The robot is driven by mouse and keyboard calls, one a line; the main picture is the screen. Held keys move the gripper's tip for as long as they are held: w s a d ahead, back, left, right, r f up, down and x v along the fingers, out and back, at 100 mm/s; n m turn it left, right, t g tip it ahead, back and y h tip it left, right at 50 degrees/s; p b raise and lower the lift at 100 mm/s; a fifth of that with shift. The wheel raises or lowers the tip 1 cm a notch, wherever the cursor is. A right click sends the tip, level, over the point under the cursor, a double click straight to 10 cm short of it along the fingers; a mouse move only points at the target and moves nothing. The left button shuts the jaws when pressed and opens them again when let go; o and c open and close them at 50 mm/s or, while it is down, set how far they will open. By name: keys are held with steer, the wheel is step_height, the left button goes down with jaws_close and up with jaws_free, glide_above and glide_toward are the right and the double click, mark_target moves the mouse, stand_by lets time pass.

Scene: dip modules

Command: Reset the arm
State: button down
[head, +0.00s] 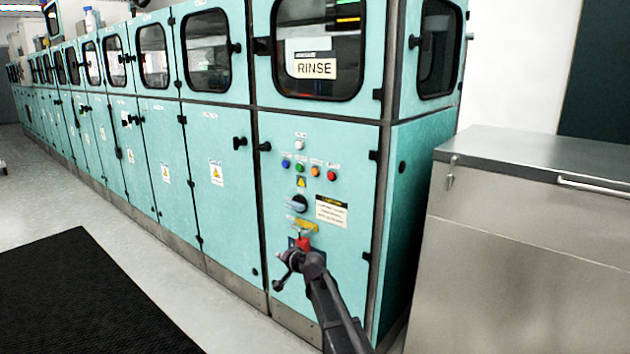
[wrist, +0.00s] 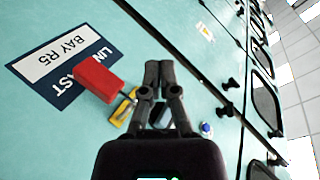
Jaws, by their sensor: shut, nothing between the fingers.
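My gripper (head: 283,270) is in front of the lower part of the teal RINSE cabinet (head: 325,170). In the wrist view my gripper (wrist: 160,68) has its two dark fingers together with nothing between them. A red block (head: 303,243), like a padlock body, sits on the panel just above my gripper in the head view. In the wrist view the red block (wrist: 97,78) lies left of the fingers, apart from them in the picture. A yellow piece (head: 305,226) is just above the red block; contact with the panel cannot be told.
A black rotary switch (head: 299,203) and several coloured buttons are higher on the panel. A label reading BAY R5 (wrist: 50,62) is beside the red block. A steel cabinet (head: 530,230) stands at right. A black mat (head: 80,295) lies on open floor at left.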

steer(key=s+d+f+n+g+h, duration=0.1)
steer(key=s+d+f+g+h, duration=0.25)
steer(key=s+d, duration=0.7)
steer(key=s+d+f+n+g+h, duration=0.15)
steer(key=s+d+f+g, duration=0.25)
steer(key=s+d, duration=0.7)
steer(key=s+d+f+g+h, duration=0.35)
steer(key=s+d, duration=0.35)
steer(key=s, duration=0.8)
step_height(320, 180, up, 38)
steer(key=p, duration=3.8)
steer(key=shift+a+p, duration=0.2)
steer(key=shift+p, duration=0.2)
